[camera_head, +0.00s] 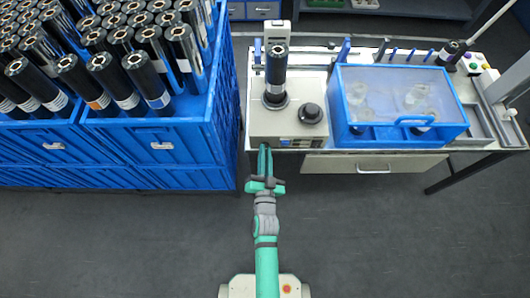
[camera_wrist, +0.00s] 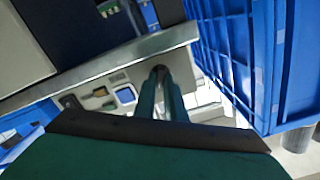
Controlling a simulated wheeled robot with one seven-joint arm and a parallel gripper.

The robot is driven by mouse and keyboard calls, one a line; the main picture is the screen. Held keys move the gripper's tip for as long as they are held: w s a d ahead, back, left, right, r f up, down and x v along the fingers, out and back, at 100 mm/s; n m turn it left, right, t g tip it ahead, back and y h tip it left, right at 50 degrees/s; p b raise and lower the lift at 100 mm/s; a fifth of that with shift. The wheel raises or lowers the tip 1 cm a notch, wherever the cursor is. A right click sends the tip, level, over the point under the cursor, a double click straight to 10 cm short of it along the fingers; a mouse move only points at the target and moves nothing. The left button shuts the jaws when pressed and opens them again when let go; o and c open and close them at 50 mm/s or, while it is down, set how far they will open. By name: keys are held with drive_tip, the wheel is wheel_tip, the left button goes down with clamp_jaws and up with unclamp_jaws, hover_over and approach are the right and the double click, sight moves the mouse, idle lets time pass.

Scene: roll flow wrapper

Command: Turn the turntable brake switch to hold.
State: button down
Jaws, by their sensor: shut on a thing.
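The beige wrapper unit (camera_head: 262,126) stands at the bench's left end, with a black roll (camera_head: 276,66) upright on its round dark turntable base (camera_head: 275,101). My gripper (camera_head: 265,149) reaches the unit's front face near its left end. In the wrist view my gripper (camera_wrist: 160,72) has its green fingers close together at the front panel, beside a small blue screen (camera_wrist: 125,95). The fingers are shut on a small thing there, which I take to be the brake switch. The fingertips hide it, and its setting cannot be read.
Blue crates (camera_head: 160,130) full of black rolls stand close to the left of my gripper; one crate wall also shows in the wrist view (camera_wrist: 240,50). A blue-framed clear cover (camera_head: 400,85) sits right of the unit. A drawer (camera_head: 375,163) is below. The floor in front is clear.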

drive_tip(key=shift+m, duration=0.3)
drive_tip(key=c, duration=1.8)
unclamp_jaws()
drive_tip(key=s, duration=1)
drive_tip(key=shift+s, duration=0.4)
